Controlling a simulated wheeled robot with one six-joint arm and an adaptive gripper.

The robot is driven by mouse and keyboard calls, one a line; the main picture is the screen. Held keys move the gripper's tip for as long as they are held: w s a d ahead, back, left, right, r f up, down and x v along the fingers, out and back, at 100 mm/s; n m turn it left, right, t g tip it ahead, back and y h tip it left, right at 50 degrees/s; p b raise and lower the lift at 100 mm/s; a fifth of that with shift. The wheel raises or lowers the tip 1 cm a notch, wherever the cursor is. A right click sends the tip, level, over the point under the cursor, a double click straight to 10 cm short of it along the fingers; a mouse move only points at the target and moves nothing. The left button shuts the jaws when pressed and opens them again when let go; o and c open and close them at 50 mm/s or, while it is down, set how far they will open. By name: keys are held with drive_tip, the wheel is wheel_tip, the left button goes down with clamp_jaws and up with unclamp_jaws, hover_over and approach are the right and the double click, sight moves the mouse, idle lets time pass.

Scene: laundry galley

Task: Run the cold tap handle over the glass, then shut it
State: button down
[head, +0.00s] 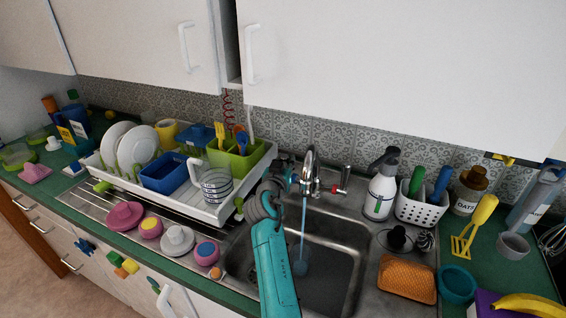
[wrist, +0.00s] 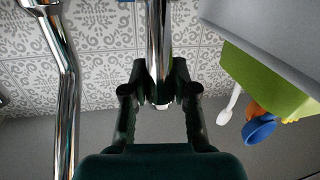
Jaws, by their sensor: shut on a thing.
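The chrome tap spout (head: 309,158) stands behind the sink, and a blue-white stream of water (head: 302,225) falls from it. The spout also shows at the left of the wrist view (wrist: 67,90). At the foot of the stream is a small pale round shape (head: 300,268); I cannot tell whether it is the glass or splash. My gripper (head: 291,180) is beside the spout on its left. In the wrist view my gripper (wrist: 160,92) is shut on the chrome cold tap handle (wrist: 158,45), between its two dark fingers. My arm hides part of the basin.
A red-marked tap handle (head: 341,182) stands right of the spout. A spray bottle (head: 381,186) and a white caddy (head: 421,208) are further right. A dish rack (head: 225,208) with a green utensil holder (head: 240,160) stands close on the left. An orange sponge (head: 407,278) lies by the sink.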

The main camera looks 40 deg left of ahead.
drive_tip(key=shift+s+d+f, duration=0.15)
drive_tip(key=shift+s+f, duration=0.05)
idle(0.3)
drive_tip(key=c, duration=0.9)
unclamp_jaws()
drive_tip(key=shift+s, duration=0.15)
drive_tip(key=v, duration=1.1)
drive_tip(key=shift+s+d+f, duration=0.2)
drive_tip(key=shift+s, duration=0.2)
